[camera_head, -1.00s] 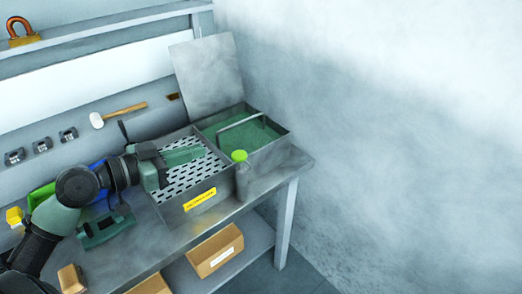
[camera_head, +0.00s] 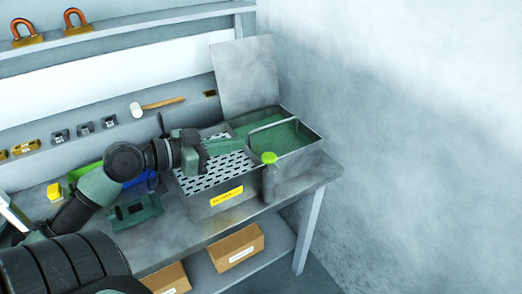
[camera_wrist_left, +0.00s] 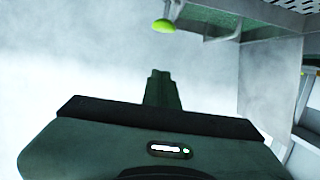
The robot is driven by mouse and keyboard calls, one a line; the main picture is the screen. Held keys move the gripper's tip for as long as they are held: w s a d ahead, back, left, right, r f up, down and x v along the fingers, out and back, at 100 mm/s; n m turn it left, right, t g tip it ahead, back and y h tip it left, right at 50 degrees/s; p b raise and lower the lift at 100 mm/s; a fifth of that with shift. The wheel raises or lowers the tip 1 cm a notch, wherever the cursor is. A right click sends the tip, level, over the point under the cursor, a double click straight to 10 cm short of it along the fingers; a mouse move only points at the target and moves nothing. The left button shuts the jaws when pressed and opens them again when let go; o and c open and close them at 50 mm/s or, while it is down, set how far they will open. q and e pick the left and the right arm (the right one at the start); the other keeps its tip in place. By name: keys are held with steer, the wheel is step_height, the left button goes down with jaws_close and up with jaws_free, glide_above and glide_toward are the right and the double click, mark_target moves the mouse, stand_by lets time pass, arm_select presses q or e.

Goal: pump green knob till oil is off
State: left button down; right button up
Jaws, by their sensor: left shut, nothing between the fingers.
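The green knob (camera_head: 269,157) is a bright green cap on a grey post at the front side of a metal two-part tank, near the divider. It also shows upside down at the top of the left wrist view (camera_wrist_left: 164,26). My left gripper (camera_head: 241,146) is shut and empty. It reaches in above the tank's perforated plate (camera_head: 213,172), with its fingertips left of the knob and apart from it. The finger (camera_wrist_left: 162,90) shows below the knob in the wrist view. The other compartment holds a green surface (camera_head: 285,136). My right gripper is out of view.
The tank stands on a grey workbench (camera_head: 233,224) beside a concrete wall (camera_head: 410,150). A metal sheet (camera_head: 245,75) leans behind it. A mallet (camera_head: 158,105) hangs on the back panel. Cardboard boxes (camera_head: 235,246) sit on the lower shelf.

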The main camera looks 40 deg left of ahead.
arm_select(q)
steer(key=p, duration=0.3)
glide_above(269, 158)
steer(key=s+a, duration=0.1)
steer(key=a, duration=0.1)
steer(key=shift+d+f, duration=0.25)
steer(key=shift+f, duration=0.6)
steer(key=shift+s+f+p, duration=0.15)
steer(key=shift+f+p, duration=0.05)
steer(key=shift+f, duration=0.9)
steer(key=shift+s+f+p, duration=0.1)
steer(key=shift+f+p, duration=0.05)
steer(key=shift+f, duration=0.9)
steer(key=shift+f, duration=0.15)
step_height(269, 158, down, 3)
steer(key=b, duration=0.3)
